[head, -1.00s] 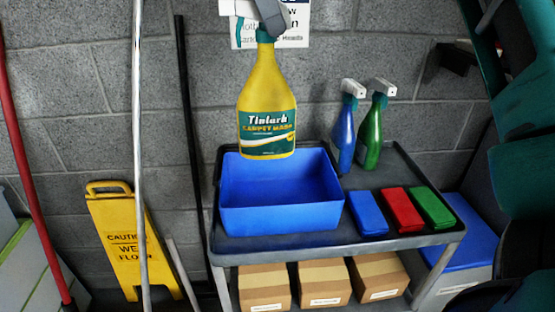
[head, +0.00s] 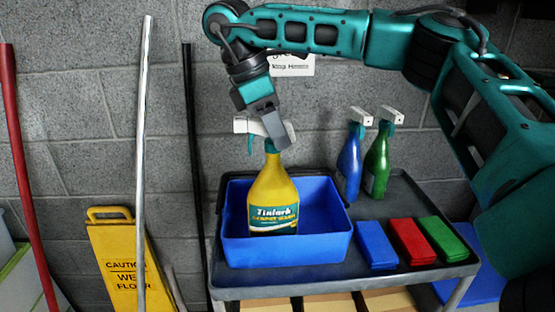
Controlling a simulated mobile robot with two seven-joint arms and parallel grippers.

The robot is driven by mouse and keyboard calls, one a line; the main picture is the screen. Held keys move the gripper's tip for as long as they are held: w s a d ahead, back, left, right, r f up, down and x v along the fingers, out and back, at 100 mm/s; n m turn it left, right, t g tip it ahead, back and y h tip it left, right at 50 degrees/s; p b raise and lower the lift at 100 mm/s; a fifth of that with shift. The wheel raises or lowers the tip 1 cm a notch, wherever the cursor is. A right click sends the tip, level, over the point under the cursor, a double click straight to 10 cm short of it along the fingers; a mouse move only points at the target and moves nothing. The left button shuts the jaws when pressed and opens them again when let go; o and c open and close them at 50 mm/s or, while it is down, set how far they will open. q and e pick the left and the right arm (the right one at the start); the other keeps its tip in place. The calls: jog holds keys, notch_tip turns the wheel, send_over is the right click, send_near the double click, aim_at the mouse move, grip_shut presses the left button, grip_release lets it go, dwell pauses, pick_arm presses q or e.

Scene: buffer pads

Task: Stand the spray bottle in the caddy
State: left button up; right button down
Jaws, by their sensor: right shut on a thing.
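The yellow spray bottle (head: 272,188) has a green label and a white and teal trigger head. It is upright, with its lower part inside the blue caddy (head: 290,250), behind the caddy's front wall. Its base is hidden, so I cannot tell whether it touches the caddy floor. My right gripper (head: 272,135) comes from above and is shut on the bottle at its trigger head and neck. The caddy is an open box on the left part of the grey cart top. My left gripper is not in view.
Blue (head: 347,165) and green (head: 377,162) spray bottles stand on the cart (head: 340,283) behind and right of the caddy. Blue (head: 376,245), red (head: 412,241) and green (head: 442,235) folded pads lie to its right. A yellow floor sign (head: 120,262) and poles stand left.

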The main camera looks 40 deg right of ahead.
aim_at(277, 154)
jog(key=shift+f+b, duration=0.45)
jog(key=shift+f, duration=1.95)
jog(key=c, duration=0.8)
grip_release()
jog(key=shift+f, duration=0.15)
jog(key=shift+o, duration=0.2)
jog(key=p+v, duration=0.2)
jog(key=v, duration=1)
jog(key=shift+p, duration=0.35)
jog(key=shift+a, duration=0.1)
